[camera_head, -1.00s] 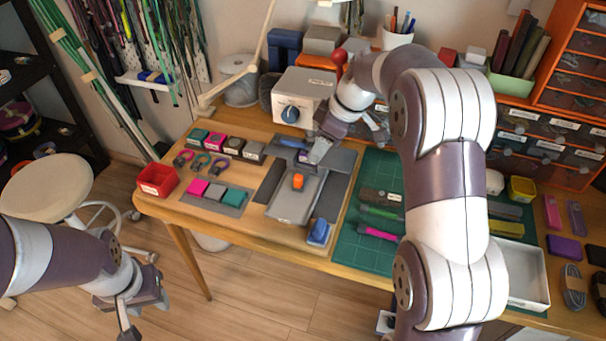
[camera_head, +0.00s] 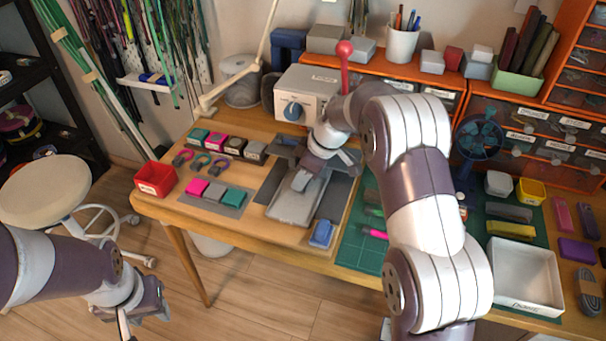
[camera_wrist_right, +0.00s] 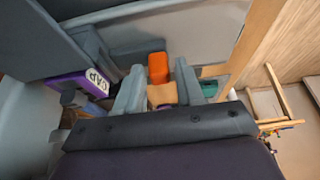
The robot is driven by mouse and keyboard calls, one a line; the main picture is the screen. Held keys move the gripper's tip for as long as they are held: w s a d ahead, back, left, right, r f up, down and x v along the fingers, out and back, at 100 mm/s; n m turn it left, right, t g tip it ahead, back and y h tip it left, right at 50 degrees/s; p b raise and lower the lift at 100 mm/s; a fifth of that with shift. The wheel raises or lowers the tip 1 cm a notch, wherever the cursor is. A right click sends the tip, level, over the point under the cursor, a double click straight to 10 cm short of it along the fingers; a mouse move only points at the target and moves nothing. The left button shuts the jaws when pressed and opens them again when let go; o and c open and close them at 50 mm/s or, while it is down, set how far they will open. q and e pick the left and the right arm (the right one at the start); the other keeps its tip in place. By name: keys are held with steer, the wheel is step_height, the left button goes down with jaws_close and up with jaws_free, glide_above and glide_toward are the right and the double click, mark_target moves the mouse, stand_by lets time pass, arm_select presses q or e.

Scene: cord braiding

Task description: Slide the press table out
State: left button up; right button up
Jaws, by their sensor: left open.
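The press table (camera_head: 292,210) is a grey sliding plate on a dark grey base, in front of the white press box (camera_head: 303,95) with its blue knob. Its orange grip is hidden behind my right gripper in the head view. In the right wrist view the orange grip (camera_wrist_right: 158,67) stands just beyond and between the fingers. My left gripper (camera_head: 124,318) hangs empty and open at the lower left, away from the table.
A blue block (camera_head: 321,234) stands at the plate's right front corner. Coloured blocks (camera_head: 215,192) and a red bin (camera_head: 156,179) lie to the left. A white tray (camera_head: 524,277) is at right.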

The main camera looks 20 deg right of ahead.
jaws_close()
steer(key=shift+s+a+f+b, duration=0.1)
steer(key=shift+s+a+b, duration=0.15)
steer(key=shift+s+b, duration=0.05)
steer(key=s+a+b, duration=0.1)
steer(key=s+a, duration=0.1)
steer(key=s, duration=0.1)
steer(key=s+a+b, duration=0.1)
steer(key=s+a, duration=0.1)
steer(key=s, duration=0.2)
steer(key=s+a+b, duration=0.1)
steer(key=s+a, duration=0.2)
steer(key=shift+s+b, duration=0.15)
steer(key=shift+b, duration=0.15)
steer(key=shift+d, duration=0.1)
steer(key=shift+o, duration=1.9)
jaws_free()
steer(key=p+v, duration=0.2)
steer(key=v, duration=1.1)
